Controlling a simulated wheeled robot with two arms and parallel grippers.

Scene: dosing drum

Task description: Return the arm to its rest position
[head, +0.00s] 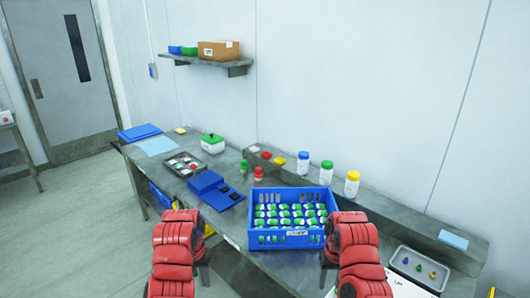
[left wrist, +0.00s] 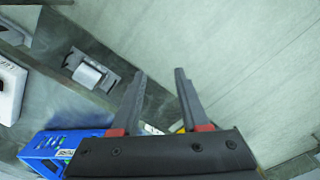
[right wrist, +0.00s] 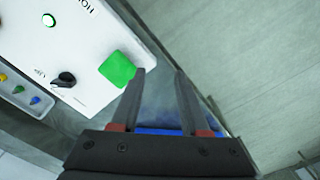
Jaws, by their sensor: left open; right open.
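My two red arms reach in from the bottom of the head view, the left arm (head: 177,250) and the right arm (head: 356,250), on either side of the blue crate. Their grippers are mostly hidden there. In the left wrist view my left gripper (left wrist: 160,73) is open, with nothing between its fingers. In the right wrist view my right gripper (right wrist: 160,71) is open and empty, its left finger close in the picture to a green square (right wrist: 118,68) on a white panel (right wrist: 85,40).
The blue crate (head: 290,239) holds several white-and-green containers on the grey bench (head: 225,165). Behind it stand several lidded jars, including a blue-capped one (head: 327,173). A grey tray (head: 422,268) with small coloured pieces is at right. A wall shelf (head: 200,60) holds a cardboard box.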

